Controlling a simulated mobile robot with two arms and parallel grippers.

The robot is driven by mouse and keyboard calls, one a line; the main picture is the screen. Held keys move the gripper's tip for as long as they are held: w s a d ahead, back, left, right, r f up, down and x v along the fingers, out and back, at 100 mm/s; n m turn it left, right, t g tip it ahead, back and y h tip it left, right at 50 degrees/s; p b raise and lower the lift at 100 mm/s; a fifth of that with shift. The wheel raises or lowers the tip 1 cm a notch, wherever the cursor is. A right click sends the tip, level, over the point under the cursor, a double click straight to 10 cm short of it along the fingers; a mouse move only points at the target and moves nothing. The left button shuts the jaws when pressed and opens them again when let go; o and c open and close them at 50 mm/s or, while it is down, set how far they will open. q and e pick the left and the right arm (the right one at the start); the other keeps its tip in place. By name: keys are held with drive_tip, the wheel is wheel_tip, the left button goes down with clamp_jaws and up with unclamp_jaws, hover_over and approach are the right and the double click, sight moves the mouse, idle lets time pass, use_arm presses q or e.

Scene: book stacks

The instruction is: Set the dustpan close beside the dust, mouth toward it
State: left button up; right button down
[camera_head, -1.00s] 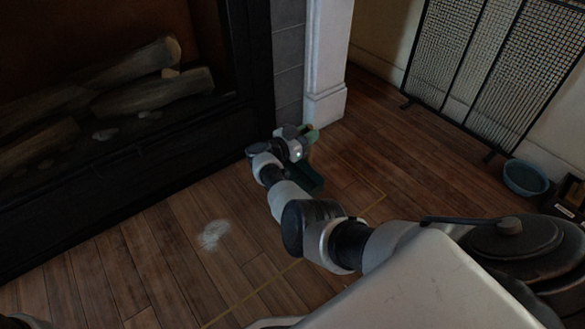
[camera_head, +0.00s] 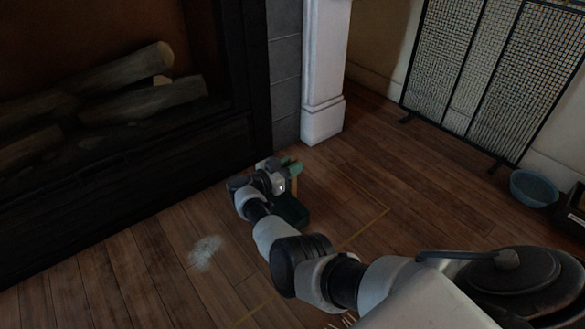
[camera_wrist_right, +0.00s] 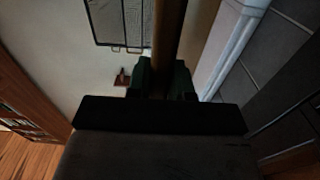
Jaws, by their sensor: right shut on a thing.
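The dust (camera_head: 205,252) is a pale grey patch on the wooden floor, in front of the fireplace. The dustpan (camera_head: 290,210) is dark green and sits to the right of the dust, low by the floor, with bare boards between them. My arm partly hides it, so I cannot tell which way its mouth points or whether it touches the floor. My right gripper (camera_head: 284,172) is shut on the dustpan, above it. In the right wrist view a dark green part (camera_wrist_right: 148,72) and a brown bar show past the dark gripper. My left gripper is out of view.
The black fireplace (camera_head: 130,170) with logs (camera_head: 145,100) stands at the left. A white pillar (camera_head: 322,115) stands behind the gripper. A mesh screen (camera_head: 490,70) and a blue bowl (camera_head: 529,187) are at the right. A thin yellow line (camera_head: 365,229) marks the floor.

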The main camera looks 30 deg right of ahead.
drive_tip(key=c, duration=1)
unclamp_jaws()
drive_tip(key=shift+f, duration=0.15)
